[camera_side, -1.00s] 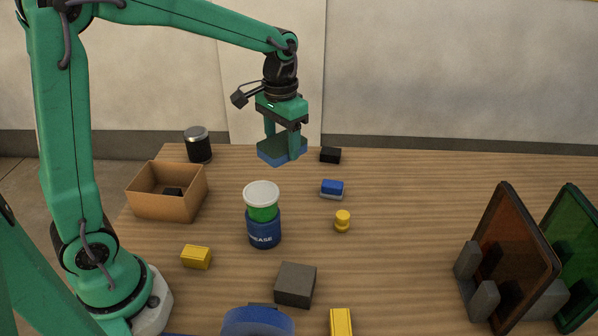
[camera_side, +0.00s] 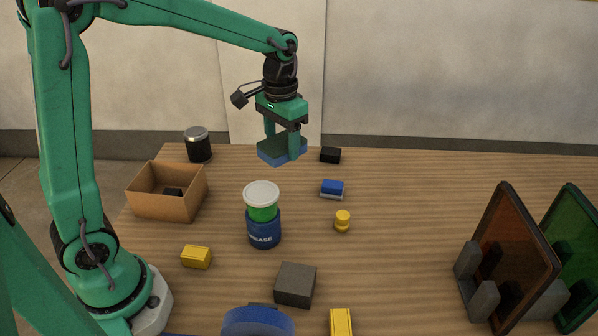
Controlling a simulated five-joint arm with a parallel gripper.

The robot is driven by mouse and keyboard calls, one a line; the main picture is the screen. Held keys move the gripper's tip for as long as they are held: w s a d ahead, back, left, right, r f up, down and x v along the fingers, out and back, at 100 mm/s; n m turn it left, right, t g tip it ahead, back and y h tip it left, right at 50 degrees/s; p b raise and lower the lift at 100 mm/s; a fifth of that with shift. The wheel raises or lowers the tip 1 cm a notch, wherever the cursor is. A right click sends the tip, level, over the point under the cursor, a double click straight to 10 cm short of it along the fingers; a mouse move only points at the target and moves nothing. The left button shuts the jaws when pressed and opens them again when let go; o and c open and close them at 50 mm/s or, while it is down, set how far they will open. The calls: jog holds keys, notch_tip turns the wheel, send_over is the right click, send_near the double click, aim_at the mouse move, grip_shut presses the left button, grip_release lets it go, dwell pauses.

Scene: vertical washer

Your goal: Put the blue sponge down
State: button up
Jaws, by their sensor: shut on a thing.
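The blue sponge (camera_side: 272,154) is a flat block with a dark green top and blue sides. My gripper (camera_side: 282,144) is shut on it, with one finger on each side. The sponge hangs over the far part of the table, behind the grease can. Whether its underside touches the table cannot be told from this view, though it appears raised.
A blue grease can (camera_side: 264,232) with a white-lidded green container (camera_side: 262,200) on top stands in front. An open cardboard box (camera_side: 150,205) and a dark canister (camera_side: 198,146) are left. A small blue-and-white block (camera_side: 332,189) and black block (camera_side: 330,155) lie right.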

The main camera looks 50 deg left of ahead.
jog(key=w+a+f+m, duration=0.1)
jog(key=a+f+m, duration=0.3)
jog(key=a+f, duration=0.3)
jog(key=shift+w+a+f, duration=0.35)
jog(key=shift+w+a, duration=0.05)
jog(key=shift+a, duration=0.35)
send_over(248, 173)
notch_tip(248, 173, down, 7)
jog(key=shift+f, duration=1.8)
jog(key=shift+f, duration=0.2)
jog(key=o, duration=0.9)
jog(key=shift+o, duration=0.2)
